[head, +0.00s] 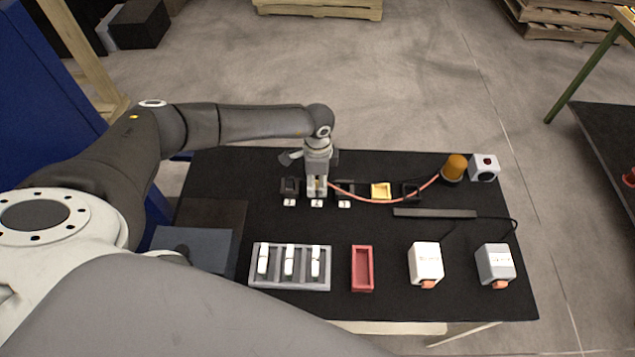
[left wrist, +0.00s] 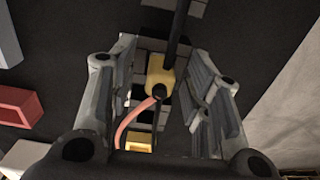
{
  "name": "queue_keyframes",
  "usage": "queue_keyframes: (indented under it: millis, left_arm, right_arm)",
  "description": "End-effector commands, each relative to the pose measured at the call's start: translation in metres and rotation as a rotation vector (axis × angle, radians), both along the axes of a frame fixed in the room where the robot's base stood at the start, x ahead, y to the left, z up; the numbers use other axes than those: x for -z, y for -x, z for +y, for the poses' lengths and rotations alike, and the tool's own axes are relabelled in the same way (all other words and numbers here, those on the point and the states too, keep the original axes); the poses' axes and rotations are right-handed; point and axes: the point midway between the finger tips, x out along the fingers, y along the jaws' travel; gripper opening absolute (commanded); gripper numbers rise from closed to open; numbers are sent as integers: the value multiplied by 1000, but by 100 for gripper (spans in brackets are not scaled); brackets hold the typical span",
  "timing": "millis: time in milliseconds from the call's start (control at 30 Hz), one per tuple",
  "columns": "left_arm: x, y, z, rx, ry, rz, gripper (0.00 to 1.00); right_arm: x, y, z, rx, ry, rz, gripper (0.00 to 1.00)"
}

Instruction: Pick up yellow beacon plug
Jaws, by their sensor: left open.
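The yellow beacon plug (left wrist: 160,77) shows in the left wrist view between the two fingers of my left gripper (left wrist: 166,90). A pink-red cable runs from it, and a gap shows on both sides of it. In the head view my left gripper (head: 317,188) points down over the row of black holders at the back of the table, and its fingers mostly hide the plug. The pink-red cable (head: 388,201) leads right to the orange beacon (head: 454,168). My left gripper is open around the plug. My right gripper is not in view.
A yellow socket (head: 381,191) and black holders stand right of my gripper. A grey tray (head: 251,268) with white pieces, a red tray (head: 362,286), a white box (head: 426,262) and a grey box (head: 495,264) stand in front. A dark bar (head: 435,213) lies behind the boxes.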

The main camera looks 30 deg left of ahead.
Motion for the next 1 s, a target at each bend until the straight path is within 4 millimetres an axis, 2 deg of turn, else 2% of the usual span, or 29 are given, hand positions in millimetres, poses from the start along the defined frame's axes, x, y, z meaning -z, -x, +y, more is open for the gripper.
queue_keyframes:
  millis: [133,167,500,833,1000]
  left_arm:
    - [0,0,0,0,0,0,45]
    - [0,0,0,0,0,0,42]
    - [0,0,0,0,0,0,0]
    - [-2,0,0,-1,1,0,0]
    - [-14,-2,-1,-1,3,-3,0]
  right_arm:
    - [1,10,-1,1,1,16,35]
    - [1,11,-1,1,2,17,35]
    - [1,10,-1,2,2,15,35]
    - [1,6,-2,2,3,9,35]
    - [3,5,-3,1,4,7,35]
